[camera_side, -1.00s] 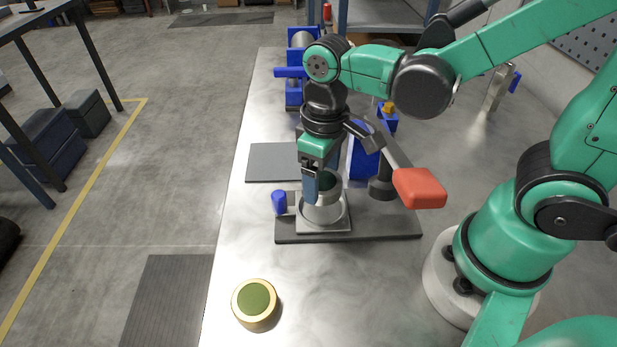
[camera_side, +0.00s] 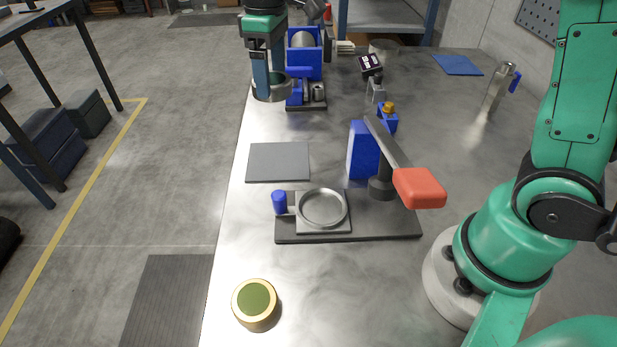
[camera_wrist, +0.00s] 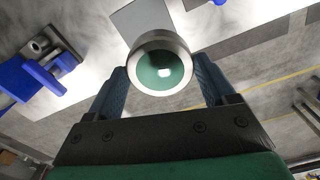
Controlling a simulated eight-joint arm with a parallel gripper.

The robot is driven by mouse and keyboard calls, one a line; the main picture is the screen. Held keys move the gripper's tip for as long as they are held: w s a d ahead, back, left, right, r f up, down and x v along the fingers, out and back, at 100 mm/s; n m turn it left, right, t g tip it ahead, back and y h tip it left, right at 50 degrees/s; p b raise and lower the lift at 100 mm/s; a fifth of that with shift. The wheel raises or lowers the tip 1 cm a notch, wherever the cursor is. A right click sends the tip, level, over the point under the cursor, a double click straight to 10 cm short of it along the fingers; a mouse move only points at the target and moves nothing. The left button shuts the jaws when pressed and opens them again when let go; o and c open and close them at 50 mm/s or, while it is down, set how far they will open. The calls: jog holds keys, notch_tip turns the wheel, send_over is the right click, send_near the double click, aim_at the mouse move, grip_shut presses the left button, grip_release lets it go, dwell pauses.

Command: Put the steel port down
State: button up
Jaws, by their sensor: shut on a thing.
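The steel port (camera_side: 273,91) is a short silver ring with a dark green face. My gripper (camera_side: 263,82) is shut on it and holds it at the far left edge of the bench, left of a blue device. In the wrist view the steel port (camera_wrist: 161,65) sits between the two blue fingers, its green face toward the camera. I cannot tell its exact height above the bench. The press fixture (camera_side: 323,228) with a red-handled lever stands mid-bench, and its round seat is empty.
A bare grey square pad (camera_side: 278,162) lies on the bench's left side. A brass port (camera_side: 256,303) with a green top is at the near left. Blue devices (camera_side: 304,64) stand just right of my gripper. A steel bottle (camera_side: 497,88) is at the far right.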

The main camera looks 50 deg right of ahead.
aim_at(278, 160)
notch_tip(278, 160, up, 3)
jog(key=w+d+n, duration=0.1)
jog(key=w+d, duration=0.1)
jog(key=w, duration=0.1)
jog(key=f, duration=1.9)
jog(key=shift+s+f, duration=0.1)
jog(key=shift+s, duration=0.15)
jog(key=o, duration=1.5)
jog(key=shift+f, duration=0.1)
jog(key=shift+c, duration=0.2)
